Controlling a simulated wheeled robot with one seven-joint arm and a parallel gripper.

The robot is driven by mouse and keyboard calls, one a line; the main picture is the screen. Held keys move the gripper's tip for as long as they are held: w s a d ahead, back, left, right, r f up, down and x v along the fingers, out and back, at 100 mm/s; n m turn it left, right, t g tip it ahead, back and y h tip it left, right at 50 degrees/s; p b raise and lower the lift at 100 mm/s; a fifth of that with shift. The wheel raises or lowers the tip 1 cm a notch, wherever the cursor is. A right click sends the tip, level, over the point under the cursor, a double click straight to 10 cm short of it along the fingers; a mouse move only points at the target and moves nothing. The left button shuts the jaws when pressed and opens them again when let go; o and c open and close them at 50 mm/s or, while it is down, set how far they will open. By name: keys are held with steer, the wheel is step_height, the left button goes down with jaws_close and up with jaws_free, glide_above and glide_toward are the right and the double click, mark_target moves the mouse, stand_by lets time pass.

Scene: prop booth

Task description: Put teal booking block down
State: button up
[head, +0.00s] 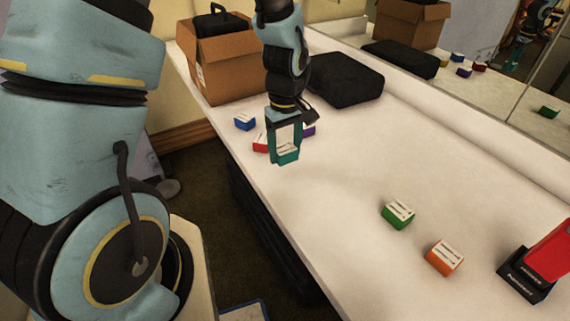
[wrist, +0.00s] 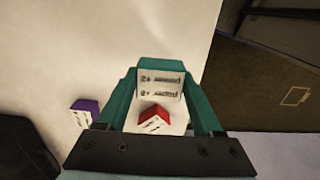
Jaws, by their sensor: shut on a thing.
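The teal booking block (head: 287,155), with a white printed label, is between the fingertips of my gripper (head: 286,147), near the left edge of the table. My gripper is shut on it. In the wrist view the teal block (wrist: 160,66) sits at the tips of my gripper (wrist: 160,88), with its label facing the camera. The fingers look teal too. Whether the block touches the tabletop or hangs a little above it, I cannot tell.
Red (head: 260,143), purple (head: 309,130) and blue (head: 244,122) blocks lie close behind on the white table (head: 340,190). Green (head: 398,213) and orange (head: 444,257) blocks lie nearer. A cardboard box (head: 230,78) and black case (head: 345,80) stand behind. The table between is clear.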

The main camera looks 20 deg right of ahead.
mark_target(285, 174)
steer(key=shift+f+p, duration=0.35)
steer(key=shift+f, duration=2.25)
steer(key=shift+f, duration=0.15)
steer(key=o, duration=1.4)
step_height(285, 174, up, 12)
steer(key=shift+r+b, duration=0.2)
steer(key=shift+b, duration=0.9)
steer(key=a+r+m, duration=0.1)
steer(key=a, duration=0.7)
steer(key=a+r+m+t, duration=0.1)
steer(key=a, duration=0.8)
steer(key=w+a+r+m, duration=0.1)
steer(key=a, duration=0.7)
steer(key=shift+w+a+r+t, duration=0.1)
steer(key=shift+a+r+t, duration=0.15)
steer(key=shift+t, duration=0.05)
